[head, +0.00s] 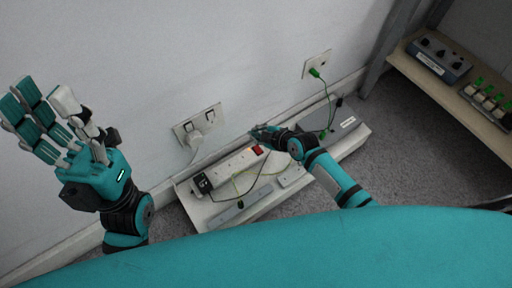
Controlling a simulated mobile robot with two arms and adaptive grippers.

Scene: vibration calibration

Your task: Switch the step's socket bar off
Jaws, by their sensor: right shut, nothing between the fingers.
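The white socket bar (232,169) lies in a shallow white tray, the step (345,149), on the floor along the wall. A red rocker switch (258,150) is at the bar's right end; whether it is on or off is too small to tell. A black plug (202,184) sits at the bar's left end. My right gripper (259,131) is shut and empty, just beyond the red switch on the wall side; contact cannot be told. My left gripper (45,105) is raised at the left with fingers extended, open and empty, far from the bar.
A double wall socket (199,124) with a white plug is above the tray. Another wall socket (317,64) holds a green plug and cable. A grey box (439,57) and several green-topped items stand on the wooden shelf (450,104) at right. Grey carpet (405,150) is clear between.

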